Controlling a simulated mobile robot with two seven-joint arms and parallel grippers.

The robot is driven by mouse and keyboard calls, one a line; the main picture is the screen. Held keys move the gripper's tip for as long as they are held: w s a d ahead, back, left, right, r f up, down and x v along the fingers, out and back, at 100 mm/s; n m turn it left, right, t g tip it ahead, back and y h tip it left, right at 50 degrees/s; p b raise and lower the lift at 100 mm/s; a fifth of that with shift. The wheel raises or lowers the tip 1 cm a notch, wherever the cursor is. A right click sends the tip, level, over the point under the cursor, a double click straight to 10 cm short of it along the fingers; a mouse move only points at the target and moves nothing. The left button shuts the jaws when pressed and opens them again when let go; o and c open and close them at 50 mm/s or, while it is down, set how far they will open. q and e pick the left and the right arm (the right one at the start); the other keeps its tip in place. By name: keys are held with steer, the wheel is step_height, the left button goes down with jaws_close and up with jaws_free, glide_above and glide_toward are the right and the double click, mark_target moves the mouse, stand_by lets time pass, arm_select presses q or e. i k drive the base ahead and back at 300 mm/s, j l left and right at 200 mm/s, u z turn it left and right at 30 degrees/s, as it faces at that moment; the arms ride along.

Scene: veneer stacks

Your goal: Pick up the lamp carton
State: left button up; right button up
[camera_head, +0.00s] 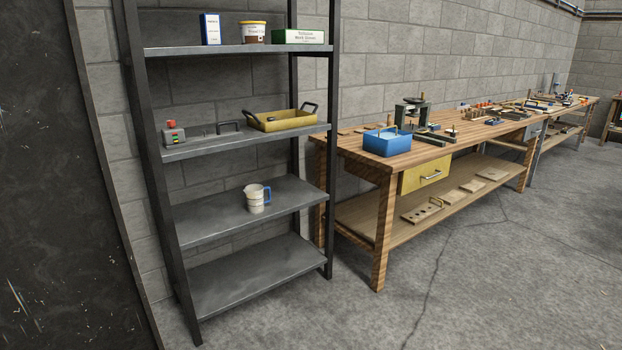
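A small upright blue and white carton (210,29) stands on the top shelf of the metal rack, near its left end. Its label is too small to read, so I cannot tell for sure that it is the lamp carton. To its right stands a tub with a yellow lid (253,32). A low green and white box (299,37), whose print seems to say work gloves, lies further right on the same shelf. Neither of my grippers is in view.
The dark rack (235,50) also holds a yellow tray (281,121), a grey device with a red button (173,132) and a measuring jug (257,198). A wooden workbench (375,170) with a blue bin (387,142) stands to the right. The concrete floor (480,280) in front is clear.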

mark_target(209, 23)
steer(key=i+l+u, duration=0.15)
steer(key=i+u, duration=0.3)
steer(key=i+l+u, duration=0.4)
steer(key=i, duration=0.15)
steer(key=i+l+u, duration=0.2)
steer(key=u, duration=0.25)
steer(key=i+l+u, duration=0.35)
steer(key=u, duration=0.15)
